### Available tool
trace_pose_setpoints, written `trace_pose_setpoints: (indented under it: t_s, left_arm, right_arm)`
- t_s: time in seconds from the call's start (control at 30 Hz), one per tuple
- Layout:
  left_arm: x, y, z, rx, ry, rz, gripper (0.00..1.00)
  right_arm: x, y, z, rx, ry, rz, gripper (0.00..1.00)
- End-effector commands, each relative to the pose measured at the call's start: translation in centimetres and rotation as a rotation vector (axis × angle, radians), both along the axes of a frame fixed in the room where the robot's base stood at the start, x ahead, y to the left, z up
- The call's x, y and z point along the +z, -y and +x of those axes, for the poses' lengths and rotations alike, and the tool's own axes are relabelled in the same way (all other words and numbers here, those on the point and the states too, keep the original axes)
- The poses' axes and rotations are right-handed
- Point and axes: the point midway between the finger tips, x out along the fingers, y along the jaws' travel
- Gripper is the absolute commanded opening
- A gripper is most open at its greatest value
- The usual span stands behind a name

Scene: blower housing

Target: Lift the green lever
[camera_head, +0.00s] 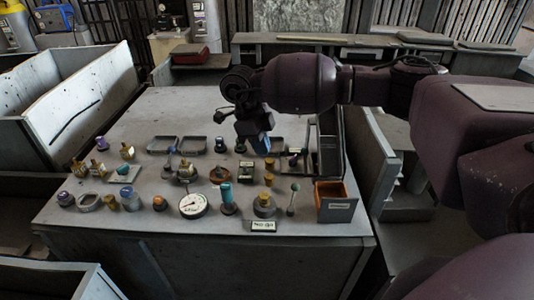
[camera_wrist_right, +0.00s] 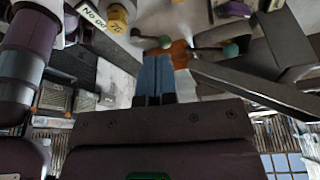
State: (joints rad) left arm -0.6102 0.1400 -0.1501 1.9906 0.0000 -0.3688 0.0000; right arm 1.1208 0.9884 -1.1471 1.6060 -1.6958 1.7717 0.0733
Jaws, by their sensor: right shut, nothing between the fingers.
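A thin upright lever with a pale green ball (camera_head: 294,187) stands near the front right of the grey table in the head view. In the right wrist view one green ball (camera_wrist_right: 165,42) shows just beyond the fingertips, and a second green ball (camera_wrist_right: 231,49) shows to its right. I cannot tell which of these matches the head-view lever. My right gripper (camera_head: 264,146) hangs over the back right part of the table, behind the lever. Its blue fingers (camera_wrist_right: 155,75) are together and empty. My left gripper is out of view.
An open box with an orange interior (camera_head: 335,202) stands right of the lever. A jar with a yellow top (camera_head: 264,205) and a "No go" label (camera_head: 263,226) are left of it. A round dial (camera_head: 193,205) and several knobs crowd the table.

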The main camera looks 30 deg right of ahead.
Motion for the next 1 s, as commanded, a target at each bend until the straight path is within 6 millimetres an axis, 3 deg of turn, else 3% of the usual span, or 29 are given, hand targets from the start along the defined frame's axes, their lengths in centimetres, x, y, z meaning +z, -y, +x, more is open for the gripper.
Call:
trace_pose_setpoints:
  t_s: [0.5, 0.7, 1.0]
  left_arm:
    - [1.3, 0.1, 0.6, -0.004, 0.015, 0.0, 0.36]
    - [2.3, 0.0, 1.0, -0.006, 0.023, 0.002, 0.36]
    - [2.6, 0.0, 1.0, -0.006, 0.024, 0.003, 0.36]
  right_arm:
    - [-8.3, 2.0, -2.1, -0.002, -0.003, 0.0, 0.0]
    - [-8.5, 3.7, -4.0, 0.0, 0.0, 0.0, 0.0]
    - [-8.8, 4.4, -4.7, 0.0, 0.0, 0.0, 0.0]
